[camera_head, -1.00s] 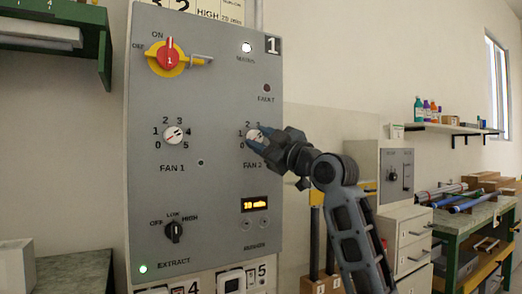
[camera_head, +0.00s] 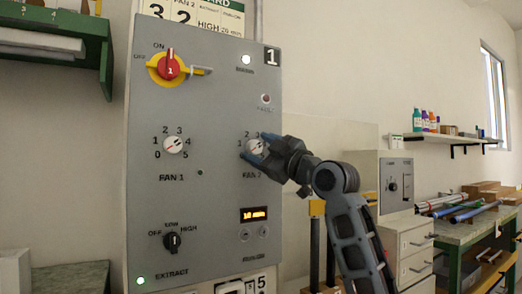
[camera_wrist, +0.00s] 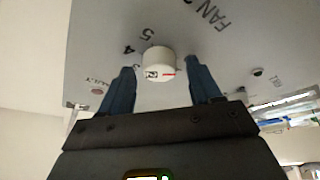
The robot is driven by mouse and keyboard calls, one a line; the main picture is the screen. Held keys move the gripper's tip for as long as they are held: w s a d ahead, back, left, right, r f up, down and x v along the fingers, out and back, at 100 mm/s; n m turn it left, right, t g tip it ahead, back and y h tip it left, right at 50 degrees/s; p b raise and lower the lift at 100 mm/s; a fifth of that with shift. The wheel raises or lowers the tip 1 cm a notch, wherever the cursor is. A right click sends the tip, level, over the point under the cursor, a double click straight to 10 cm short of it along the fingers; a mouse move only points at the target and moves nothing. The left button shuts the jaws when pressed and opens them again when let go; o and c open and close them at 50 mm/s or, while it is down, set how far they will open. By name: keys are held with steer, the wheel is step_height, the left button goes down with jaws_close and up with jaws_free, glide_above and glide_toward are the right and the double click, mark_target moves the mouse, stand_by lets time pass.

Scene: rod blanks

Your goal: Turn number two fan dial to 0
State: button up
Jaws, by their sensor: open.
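The FAN 2 dial (camera_head: 255,147) is a white round knob on the grey control panel (camera_head: 215,205). My gripper (camera_head: 256,150) is at it and partly covers the dial and its numbers. In the wrist view, the dial (camera_wrist: 160,63) stands between and just beyond the tips of the open gripper (camera_wrist: 162,78). The fingers are on either side, with gaps showing. A red mark on the dial points right in that view, away from the printed 4 and 5. The 0 is not readable there, so the exact setting cannot be told.
The FAN 1 dial (camera_head: 173,145) is to the left. A red and yellow switch (camera_head: 168,67) is above it, and the black EXTRACT knob (camera_head: 172,241) below. A lit display (camera_head: 253,214) is under FAN 2. Cabinets and a bench (camera_head: 465,230) stand at right.

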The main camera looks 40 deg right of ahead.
steer(key=v, duration=0.8)
steer(key=shift+w, duration=0.1)
stand_by(0.5)
